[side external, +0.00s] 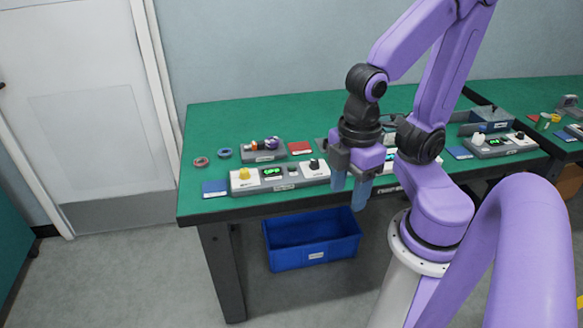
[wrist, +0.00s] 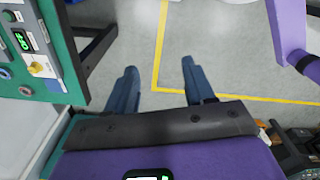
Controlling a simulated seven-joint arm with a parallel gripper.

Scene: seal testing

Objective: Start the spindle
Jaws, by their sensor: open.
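A long grey control unit (side external: 280,178) lies along the front edge of the green bench. It carries a yellow knob (side external: 244,174), a lit green display (side external: 271,171) and a black knob (side external: 314,164). In the wrist view the yellow knob (wrist: 40,67) and the display (wrist: 21,40) show at the far left. My gripper (side external: 349,188) is open and empty, fingers pointing down, just in front of the bench edge and right of the black knob. Its fingers (wrist: 160,72) have only floor between them. My gripper and arm hide part of the unit. I cannot tell which part is the spindle.
The green bench (side external: 215,125) also holds a small grey block with parts (side external: 263,150), a red pad (side external: 300,148), a blue pad (side external: 214,188) and two rings. A blue bin (side external: 312,238) stands on the floor below. Another unit (side external: 500,145) sits at right.

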